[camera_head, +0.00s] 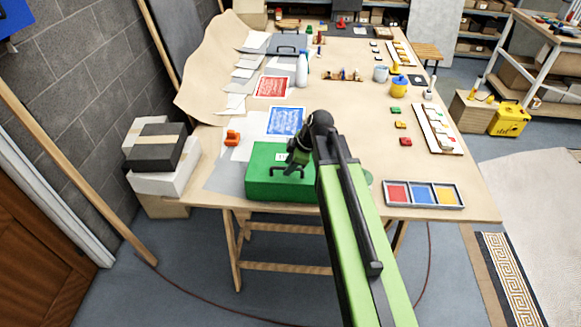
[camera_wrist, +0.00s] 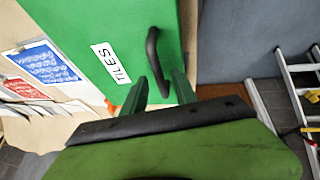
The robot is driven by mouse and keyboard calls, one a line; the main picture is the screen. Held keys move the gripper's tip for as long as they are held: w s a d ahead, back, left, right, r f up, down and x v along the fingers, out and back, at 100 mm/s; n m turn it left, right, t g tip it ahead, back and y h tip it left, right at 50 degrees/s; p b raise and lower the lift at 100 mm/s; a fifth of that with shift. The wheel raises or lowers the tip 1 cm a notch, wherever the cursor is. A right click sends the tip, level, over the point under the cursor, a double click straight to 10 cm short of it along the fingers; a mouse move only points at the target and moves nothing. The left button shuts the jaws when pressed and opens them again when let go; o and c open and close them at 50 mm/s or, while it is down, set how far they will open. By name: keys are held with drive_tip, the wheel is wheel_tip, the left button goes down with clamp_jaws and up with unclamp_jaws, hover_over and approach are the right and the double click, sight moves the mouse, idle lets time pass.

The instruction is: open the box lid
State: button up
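The green box (camera_head: 262,185) stands at the near edge of the table, and its lid looks shut. In the wrist view the green box face (camera_wrist: 105,20) carries a white label reading TILES and a black curved handle (camera_wrist: 152,50). My gripper (camera_head: 296,160) is over the box's right part in the head view and hides some of it. In the wrist view my gripper (camera_wrist: 160,82) has its two green fingers apart, with the handle's lower end between them. I cannot tell whether they touch it.
A tray with red, blue and yellow sections (camera_head: 424,194) lies right of the box. An orange object (camera_head: 232,138) and a blue printed sheet (camera_head: 286,121) lie behind it. Stacked boxes (camera_head: 158,155) stand left of the table.

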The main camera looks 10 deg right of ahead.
drive_tip(key=shift+c, duration=0.4)
clamp_jaws()
idle(0.8)
